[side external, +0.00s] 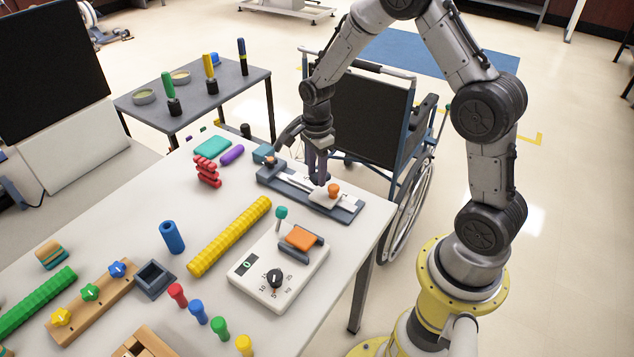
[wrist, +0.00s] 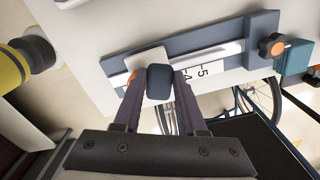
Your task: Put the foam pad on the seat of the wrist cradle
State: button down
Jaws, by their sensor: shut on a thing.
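An orange pad (side external: 301,237), which looks like the foam pad, lies in a dark grey-blue holder (side external: 294,252) on a white dial box; this holder looks like the wrist cradle. My gripper (side external: 318,182) is away from it, over a slide rail at the table's far right side. In the wrist view, my gripper (wrist: 160,84) is shut on a dark rounded handle (wrist: 160,77) on the white carriage (wrist: 149,58) of that rail. The carriage's orange knob (side external: 333,189) is partly hidden by a finger in the wrist view.
The slide rail (side external: 349,210) has a number scale and a teal end block (side external: 264,153). A teal-topped lever (side external: 281,212) rises beside the orange pad. A wheelchair (side external: 372,118) stands behind.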

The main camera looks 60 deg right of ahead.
jog(key=shift+f, duration=1.75)
jog(key=shift+f, duration=0.15)
jog(key=shift+c, duration=2.3)
grip_release()
notch_tip(320, 180, up, 12)
jog(key=shift+r, duration=0.25)
jog(key=s+a+r+n+t, duration=0.2)
jog(key=s+a+r+n, duration=0.2)
jog(key=s+n, duration=0.7)
jog(key=s+a+r+n+t, duration=0.3)
jog(key=s+a+r+n, duration=0.1)
jog(key=s+r+n, duration=0.5)
jog(key=s+n, duration=0.2)
jog(key=shift+a+r+n+t, duration=0.25)
jog(key=shift+a+n+t, duration=0.05)
